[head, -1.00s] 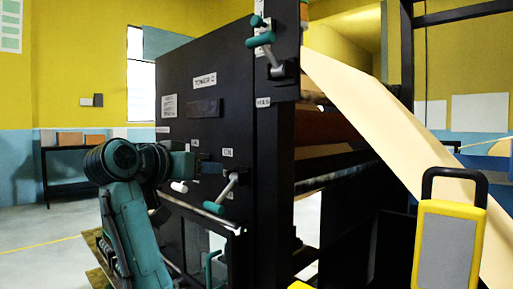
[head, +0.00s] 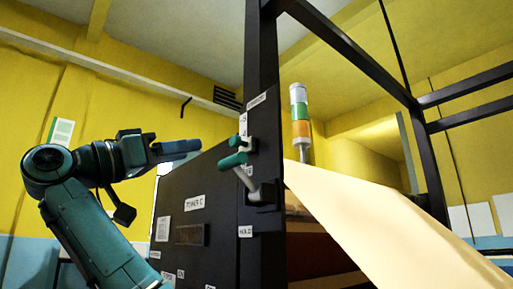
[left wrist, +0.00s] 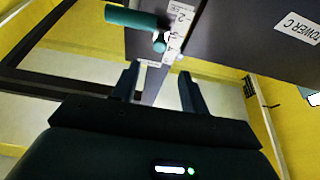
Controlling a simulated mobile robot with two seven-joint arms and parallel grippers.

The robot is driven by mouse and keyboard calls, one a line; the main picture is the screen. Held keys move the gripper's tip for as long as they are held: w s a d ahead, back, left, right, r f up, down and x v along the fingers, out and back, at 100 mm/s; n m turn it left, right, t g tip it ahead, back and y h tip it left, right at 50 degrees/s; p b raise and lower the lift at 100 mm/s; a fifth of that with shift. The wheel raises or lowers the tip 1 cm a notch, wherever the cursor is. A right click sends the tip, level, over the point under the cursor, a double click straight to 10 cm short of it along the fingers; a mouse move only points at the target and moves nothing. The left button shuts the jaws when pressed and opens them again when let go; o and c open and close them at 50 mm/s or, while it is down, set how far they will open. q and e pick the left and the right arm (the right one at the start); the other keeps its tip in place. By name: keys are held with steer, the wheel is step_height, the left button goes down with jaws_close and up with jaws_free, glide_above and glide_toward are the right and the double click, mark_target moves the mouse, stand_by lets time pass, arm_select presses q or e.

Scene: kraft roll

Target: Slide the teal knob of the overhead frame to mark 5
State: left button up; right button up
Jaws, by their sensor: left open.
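The teal knob (head: 236,141) sits beside a white numbered strip (head: 243,125) on the black upright of the overhead frame. It also shows in the left wrist view (left wrist: 159,46), next to the strip (left wrist: 179,22), where a 2 can be read; which mark the knob stands at I cannot tell. My left gripper (head: 198,150) is raised to about the knob's height in the picture, left of it and apart from it. In the left wrist view its two fingers (left wrist: 158,88) are spread and empty, with the knob beyond their tips. My right gripper is not in view.
A lever with a teal handle (head: 233,160) is mounted just below the knob; the handle also shows in the left wrist view (left wrist: 136,18). A cream paper web (head: 390,225) slopes down at the right. A signal light (head: 299,110) stands behind the upright.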

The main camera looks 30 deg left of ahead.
mark_target(232, 140)
arm_select(q)
steer(key=p+x, duration=0.2)
steer(key=x, duration=0.2)
steer(key=p+x, duration=0.1)
steer(key=x, duration=0.2)
steer(key=p+x, duration=0.2)
steer(key=x, duration=0.2)
steer(key=shift+w+d+r+p, duration=0.15)
steer(key=shift+w+r+p, duration=0.05)
steer(key=shift+r+p, duration=0.2)
steer(key=shift+w+d+r, duration=0.15)
steer(key=shift+w+d, duration=0.05)
steer(key=shift+w, duration=0.45)
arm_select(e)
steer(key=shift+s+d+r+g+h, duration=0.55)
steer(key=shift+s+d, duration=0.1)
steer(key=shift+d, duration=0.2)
arm_select(q)
steer(key=shift+c, duration=0.2)
jaws_close()
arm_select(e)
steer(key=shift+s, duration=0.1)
